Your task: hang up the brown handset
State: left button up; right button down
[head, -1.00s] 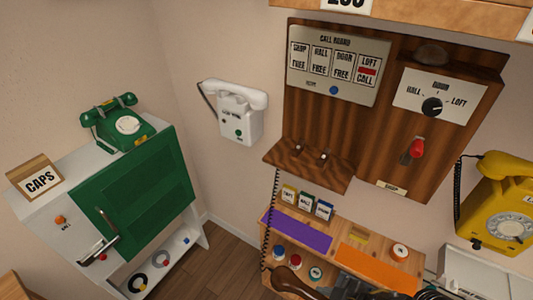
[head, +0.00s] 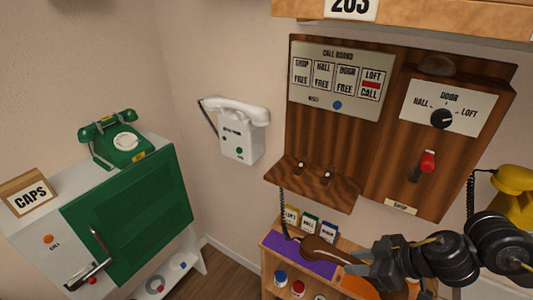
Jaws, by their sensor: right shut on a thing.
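The brown handset (head: 318,248) shows in the lower middle of the head view, over the low shelf unit. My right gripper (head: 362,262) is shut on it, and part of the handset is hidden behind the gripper. A dark coiled cord (head: 283,215) runs from the handset up to the wooden call board (head: 337,130). The board's sloping ledge (head: 312,188) carries two small metal pegs and no handset; it is up and to the left of my gripper. My left gripper is not in view.
A white wall phone (head: 240,130) hangs left of the board. A green phone (head: 117,140) stands on the cabinet at left. A yellow phone (head: 515,190) is at the right edge, partly behind my arm. Small labelled boxes (head: 309,225) stand below the ledge.

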jog(key=shift+w+d+r, duration=0.2)
jog(key=shift+w+r, duration=0.55)
jog(key=shift+r, duration=0.1)
jog(key=shift+w+d+r, duration=0.15)
jog(key=shift+w+r, duration=0.55)
jog(key=shift+r, duration=0.15)
